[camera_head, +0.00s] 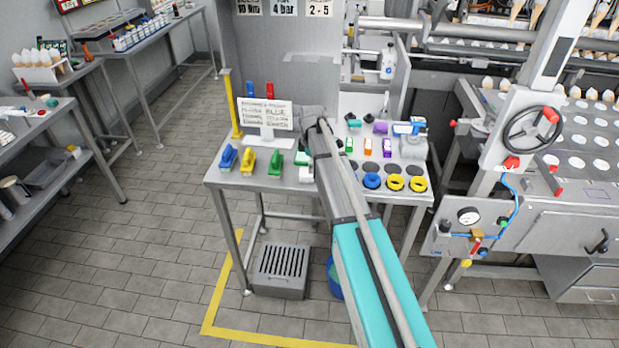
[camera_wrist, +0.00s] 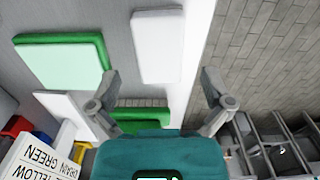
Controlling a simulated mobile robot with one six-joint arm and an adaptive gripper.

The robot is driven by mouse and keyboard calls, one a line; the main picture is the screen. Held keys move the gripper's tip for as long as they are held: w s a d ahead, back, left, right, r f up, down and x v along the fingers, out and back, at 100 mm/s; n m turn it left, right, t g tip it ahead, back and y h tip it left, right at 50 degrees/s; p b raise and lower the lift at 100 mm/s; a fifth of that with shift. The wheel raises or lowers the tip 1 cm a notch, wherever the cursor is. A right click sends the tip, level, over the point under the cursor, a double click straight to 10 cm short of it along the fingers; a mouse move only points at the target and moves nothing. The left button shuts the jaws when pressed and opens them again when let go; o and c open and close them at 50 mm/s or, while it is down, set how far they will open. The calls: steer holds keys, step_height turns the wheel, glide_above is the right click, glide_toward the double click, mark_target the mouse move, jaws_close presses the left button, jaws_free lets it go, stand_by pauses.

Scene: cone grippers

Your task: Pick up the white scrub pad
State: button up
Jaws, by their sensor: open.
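The white scrub pad (camera_wrist: 157,45) appears in the wrist view as a pale rounded block on the grey table top, near the table's edge. In the head view it looks to be the white piece (camera_head: 305,174) right of the green brushes, partly covered by my arm. My gripper (camera_wrist: 160,74) is open and empty, its two fingers spread wide. The pad lies just beyond the fingertips, roughly centred between them. I cannot tell the height of the gripper above the table. In the head view my arm hides the gripper.
A green-edged pad (camera_wrist: 65,65) lies left of the white pad in the wrist view. A green piece (camera_wrist: 140,112) shows between the fingers. A lettered sign (camera_head: 265,114) stands behind the blue brush (camera_head: 228,157) and yellow brush (camera_head: 249,162). Colored rings (camera_head: 395,183) lie right of my arm.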

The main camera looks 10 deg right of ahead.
steer(key=shift+d+f+b, duration=0.1)
steer(key=shift+f+b, duration=1.85)
steer(key=shift+f, duration=0.25)
steer(key=c, duration=0.8)
